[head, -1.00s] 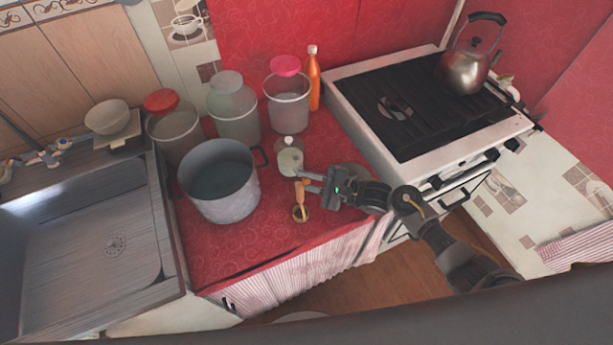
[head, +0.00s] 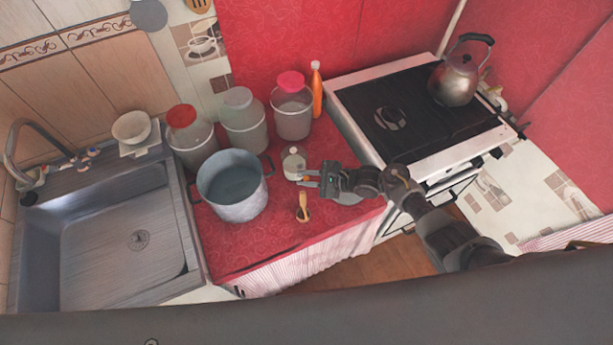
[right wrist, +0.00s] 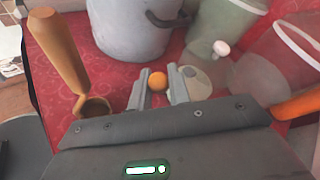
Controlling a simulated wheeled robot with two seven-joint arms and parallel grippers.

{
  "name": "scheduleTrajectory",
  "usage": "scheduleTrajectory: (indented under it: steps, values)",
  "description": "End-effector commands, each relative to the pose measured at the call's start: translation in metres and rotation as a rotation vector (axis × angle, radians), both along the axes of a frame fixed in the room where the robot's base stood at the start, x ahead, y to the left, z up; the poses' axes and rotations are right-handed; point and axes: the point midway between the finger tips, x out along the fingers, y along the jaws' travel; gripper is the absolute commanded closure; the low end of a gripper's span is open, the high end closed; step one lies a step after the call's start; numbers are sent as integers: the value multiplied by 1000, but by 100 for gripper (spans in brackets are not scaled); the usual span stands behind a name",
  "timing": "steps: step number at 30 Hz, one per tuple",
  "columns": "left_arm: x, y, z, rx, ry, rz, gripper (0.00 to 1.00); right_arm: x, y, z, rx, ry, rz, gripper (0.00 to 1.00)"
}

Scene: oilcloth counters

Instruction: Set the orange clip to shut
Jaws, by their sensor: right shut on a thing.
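The orange clip (right wrist: 158,80) shows as a small round orange knob in the right wrist view, between the two fingers of my right gripper (right wrist: 158,88). In the head view a bit of orange (head: 306,178) shows at the fingertips of my right gripper (head: 309,179). The gripper is shut on the clip, low over the red counter. A small glass jar (head: 293,164) with a pale knob stands just behind the fingertips. It also shows in the right wrist view (right wrist: 197,82), close to the right finger. The clip's lever position cannot be told. My left gripper is not in view.
A wooden spoon-like tool (head: 303,207) stands in front of the gripper. A grey pot (head: 240,212) is to the left; lidded canisters (head: 292,118) and an orange bottle (head: 316,88) are behind. The stove (head: 410,115) is right, the sink (head: 110,240) far left. The counter front is clear.

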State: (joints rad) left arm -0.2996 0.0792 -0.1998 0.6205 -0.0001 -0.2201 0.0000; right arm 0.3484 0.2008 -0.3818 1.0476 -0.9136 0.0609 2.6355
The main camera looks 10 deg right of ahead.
Motion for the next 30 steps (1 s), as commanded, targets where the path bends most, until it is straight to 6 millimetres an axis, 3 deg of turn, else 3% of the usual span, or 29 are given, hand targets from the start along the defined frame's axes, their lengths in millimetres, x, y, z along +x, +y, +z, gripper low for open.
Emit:
scheduleTrajectory:
  steps: [1, 2, 6, 22, 26, 30]
  values:
    - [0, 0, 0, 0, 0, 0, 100, -1, 0, 0, 1, 1, 1, 100]
    - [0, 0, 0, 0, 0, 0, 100, -1, 0, 0, 1, 1, 1, 80]
    - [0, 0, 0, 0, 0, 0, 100, -1, 0, 0, 1, 0, 1, 62]
    - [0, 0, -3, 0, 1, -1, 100, 0, 0, -2, 3, -8, 0, 61]
    - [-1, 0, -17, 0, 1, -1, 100, -2, -2, -9, 14, -45, -1, 61]
    - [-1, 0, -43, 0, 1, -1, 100, -7, -2, -19, 40, -124, 0, 61]
